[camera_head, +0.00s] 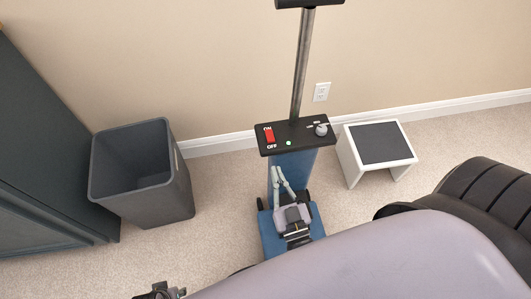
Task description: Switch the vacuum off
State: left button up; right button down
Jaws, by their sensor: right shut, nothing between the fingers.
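The upright vacuum (306,165) stands near the wall, with a blue body, a black top panel and a metal pole. On the panel is a red rocker switch (269,135), with ON marked above it and OFF below. I cannot tell which end is pressed in. A small green light (289,143) glows beside it. My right gripper (277,169) is in front of the blue body, just below the panel in the picture. Its fingers are together and empty. A dark piece at the bottom edge may be my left gripper (161,292); its fingers are hidden.
A grey bin (172,192) stands left of the vacuum, next to a dark cabinet (45,140). A white stool with a dark top (380,143) stands to the right. A round knob (321,129) sits on the panel's right end. A wall outlet (321,92) is behind.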

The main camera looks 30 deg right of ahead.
aim_at(274, 148)
pick_arm(q)
jog(key=shift+w+a+r+b, duration=0.15)
jog(key=shift+w+a+b, duration=0.1)
jog(key=shift+w, duration=0.1)
jog(key=shift+w+a+r+b, duration=0.1)
jog(key=shift+w+r+b, duration=0.05)
jog(key=shift+w+b, duration=0.15)
pick_arm(e)
jog(key=r, duration=0.1)
jog(key=r+m+h, duration=0.1)
jog(key=d+r+t+h, duration=0.1)
jog(key=shift+s+r+m, duration=0.15)
jog(key=shift+s+m, duration=0.1)
jog(key=shift+m, duration=0.05)
